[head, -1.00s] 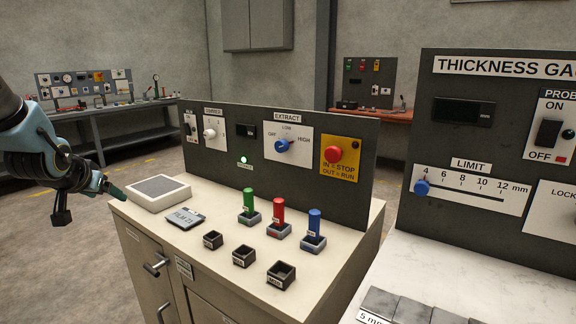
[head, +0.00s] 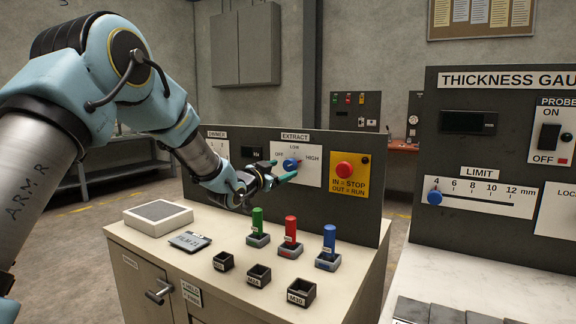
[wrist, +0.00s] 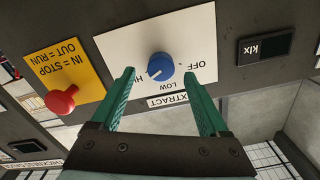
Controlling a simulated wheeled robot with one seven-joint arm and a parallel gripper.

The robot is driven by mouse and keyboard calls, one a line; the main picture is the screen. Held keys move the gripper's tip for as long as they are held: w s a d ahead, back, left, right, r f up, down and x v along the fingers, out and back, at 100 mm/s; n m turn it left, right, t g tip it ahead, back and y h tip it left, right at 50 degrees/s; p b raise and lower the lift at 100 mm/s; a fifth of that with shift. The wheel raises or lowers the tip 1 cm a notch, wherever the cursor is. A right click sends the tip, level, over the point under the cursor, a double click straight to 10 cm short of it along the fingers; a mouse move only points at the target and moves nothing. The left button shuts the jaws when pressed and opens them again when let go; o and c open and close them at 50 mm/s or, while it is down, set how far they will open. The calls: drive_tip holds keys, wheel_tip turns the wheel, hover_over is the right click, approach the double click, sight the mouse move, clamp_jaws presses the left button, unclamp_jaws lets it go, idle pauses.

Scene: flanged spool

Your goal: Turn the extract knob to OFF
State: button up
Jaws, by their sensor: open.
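The extract knob (head: 291,164) is blue and round, on a white plate marked OFF, LOW and HIGH on the dark panel. In the wrist view the knob (wrist: 160,66) appears upside down, with OFF to the right, LOW below and HIGH to the left, partly covered by a finger. I cannot tell for certain which mark its pointer faces. My gripper (head: 284,170) is open in front of the plate. In the wrist view its two green fingers (wrist: 160,73) lie one on each side of the knob, with visible gaps and nothing between them.
A red stop button (head: 344,170) on a yellow plate is right of the knob. A small dark display (wrist: 265,48) is on its other side. Green (head: 258,220), red (head: 291,230) and blue (head: 329,238) handles stand on the bench below my gripper.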

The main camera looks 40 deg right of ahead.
sight(288, 167)
drive_tip(key=shift+p+x, duration=0.35)
drive_tip(key=shift+x, duration=1.7)
drive_tip(key=shift+w, duration=0.1)
drive_tip(key=shift+a, duration=0.1)
clamp_jaws()
